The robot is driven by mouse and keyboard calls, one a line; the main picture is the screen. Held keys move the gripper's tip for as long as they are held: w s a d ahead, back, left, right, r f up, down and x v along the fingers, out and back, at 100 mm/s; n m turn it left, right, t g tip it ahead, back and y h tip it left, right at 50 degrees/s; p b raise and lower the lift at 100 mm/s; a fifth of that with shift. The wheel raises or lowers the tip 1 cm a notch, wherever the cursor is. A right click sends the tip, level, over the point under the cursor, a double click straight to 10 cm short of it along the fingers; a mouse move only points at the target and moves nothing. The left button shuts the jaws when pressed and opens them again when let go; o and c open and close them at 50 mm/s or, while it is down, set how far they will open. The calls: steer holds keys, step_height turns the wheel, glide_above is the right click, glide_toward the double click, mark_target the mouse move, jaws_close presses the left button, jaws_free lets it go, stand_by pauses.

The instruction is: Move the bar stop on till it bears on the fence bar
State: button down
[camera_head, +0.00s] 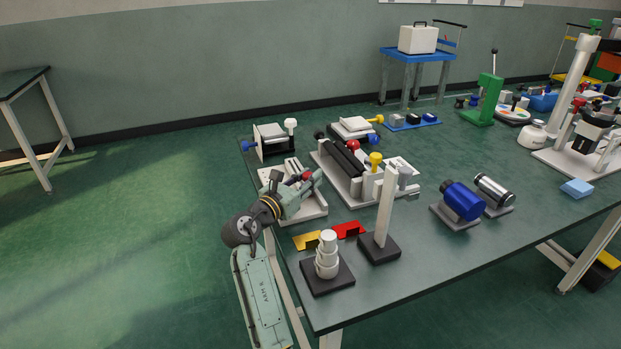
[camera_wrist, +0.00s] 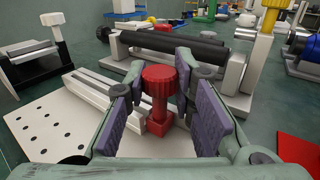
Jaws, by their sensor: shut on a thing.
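The bar stop, with a round ribbed red knob (camera_wrist: 160,82) over a small red foot, stands at the centre of the wrist view. My gripper (camera_wrist: 161,98) is shut on it, with a purple-grey pad at each side. The red knob also shows small in the head view (camera_head: 306,176), by my gripper (camera_head: 316,178). A pale bar with long grooves (camera_wrist: 100,89), which looks like the fence bar, runs from the left to the red foot. A white plate with holes (camera_wrist: 40,128) lies in front of it. I cannot tell whether stop and bar touch; my fingers hide part.
A fixture with a long black roller (camera_wrist: 172,44) stands close behind my gripper. A clamp with a white knob (camera_head: 290,124) is at the back left.

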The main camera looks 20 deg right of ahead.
steer(key=shift+w+a+r, duration=0.15)
steer(key=c, duration=1.3)
jaws_free()
steer(key=shift+c, duration=0.2)
steer(key=v, duration=1.2)
